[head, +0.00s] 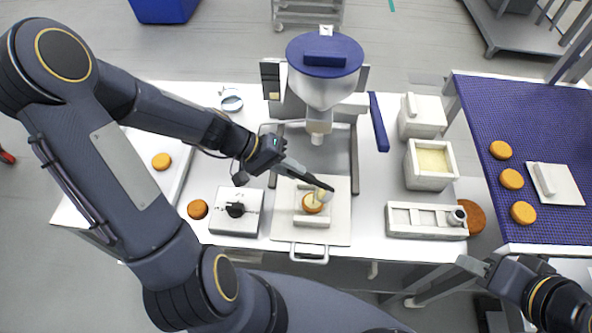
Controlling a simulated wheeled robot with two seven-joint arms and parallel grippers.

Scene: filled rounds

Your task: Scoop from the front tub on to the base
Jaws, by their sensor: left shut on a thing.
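The front tub (432,181) is a pale square tub, open, with light yellow filling inside, right of the dispenser. The base (309,208), an orange-brown round, sits in a pale square holder (312,222) on a white board, with pale yellow on its top. My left gripper (318,187) is shut on a small cream-coloured thing (324,196), likely the scoop, directly over the base. The gripper partly hides it, and I cannot tell whether it touches the base. My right gripper (474,266) is low at the right, away from the tubs; its jaw opening is unclear.
A dispenser with a blue-lidded hopper (325,75) stands behind the board. A lidded tub (422,120) is behind the front tub. A pale tray (414,232) lies in front. Several rounds rest on a blue belt (500,110). A control box (236,221) is left.

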